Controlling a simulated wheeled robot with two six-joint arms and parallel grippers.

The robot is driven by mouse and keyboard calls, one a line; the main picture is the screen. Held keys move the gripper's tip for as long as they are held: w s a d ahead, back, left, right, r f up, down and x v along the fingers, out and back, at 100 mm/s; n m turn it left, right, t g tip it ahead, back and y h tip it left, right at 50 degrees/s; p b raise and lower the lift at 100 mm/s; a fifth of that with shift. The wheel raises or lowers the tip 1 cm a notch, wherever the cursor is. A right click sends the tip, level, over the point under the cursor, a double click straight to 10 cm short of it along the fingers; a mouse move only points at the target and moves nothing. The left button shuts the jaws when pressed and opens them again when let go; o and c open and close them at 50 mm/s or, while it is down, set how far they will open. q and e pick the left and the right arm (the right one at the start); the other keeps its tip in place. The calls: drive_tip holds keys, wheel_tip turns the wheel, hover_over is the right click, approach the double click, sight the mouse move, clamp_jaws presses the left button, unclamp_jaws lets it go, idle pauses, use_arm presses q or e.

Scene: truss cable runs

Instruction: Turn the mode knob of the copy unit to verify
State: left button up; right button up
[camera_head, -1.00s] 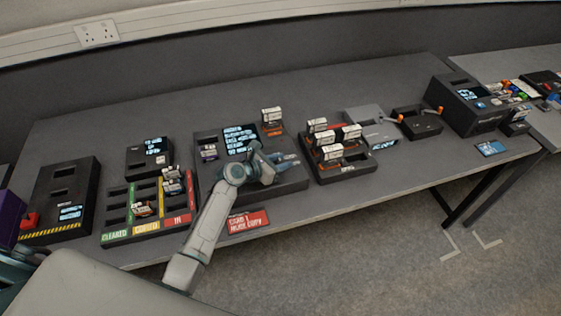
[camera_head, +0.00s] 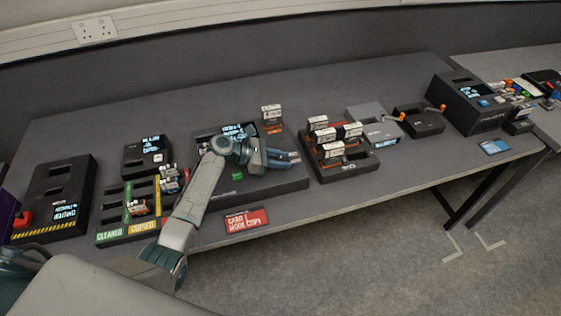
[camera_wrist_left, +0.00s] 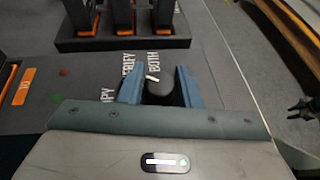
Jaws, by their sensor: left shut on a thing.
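The copy unit (camera_head: 225,195) is a dark box on the table with a lit screen (camera_head: 238,130), partly hidden by my left arm. My left gripper (camera_head: 288,158) is over its right part. In the left wrist view my left gripper (camera_wrist_left: 158,88) has its blue fingers on both sides of the dark round mode knob (camera_wrist_left: 160,92), shut on it. The knob's white pointer mark slants toward the upper left, roughly toward the word VERIFY (camera_wrist_left: 127,68). BOTH (camera_wrist_left: 155,57) is above the knob and COPY (camera_wrist_left: 106,97), partly hidden, is to the left. A small dark shape (camera_wrist_left: 302,108) may be my right gripper.
A card rack (camera_head: 345,165) with several cards stands close right of the copy unit. A sorting tray (camera_head: 128,230) is at the left. A red sign card (camera_head: 247,221) lies at the unit's front. Bare table lies behind the units.

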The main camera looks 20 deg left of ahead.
use_arm(q)
drive_tip(key=shift+m+g+h+b, duration=0.3)
drive_tip(key=shift+m+g+b, duration=0.1)
drive_tip(key=shift+m+g, duration=0.9)
drive_tip(key=shift+g, duration=0.3)
drive_tip(key=o, duration=1)
drive_tip(key=shift+c, duration=0.2)
drive_tip(key=shift+a, duration=0.15)
drive_tip(key=b+v, duration=0.2)
drive_tip(key=v, duration=0.7)
drive_tip(key=shift+s+a+b, duration=0.1)
drive_tip(key=shift+a+b, duration=0.25)
drive_tip(key=shift+b, duration=0.05)
drive_tip(key=shift+s+a+r, duration=0.1)
drive_tip(key=shift+a+r, duration=0.1)
drive_tip(key=shift+a, duration=0.2)
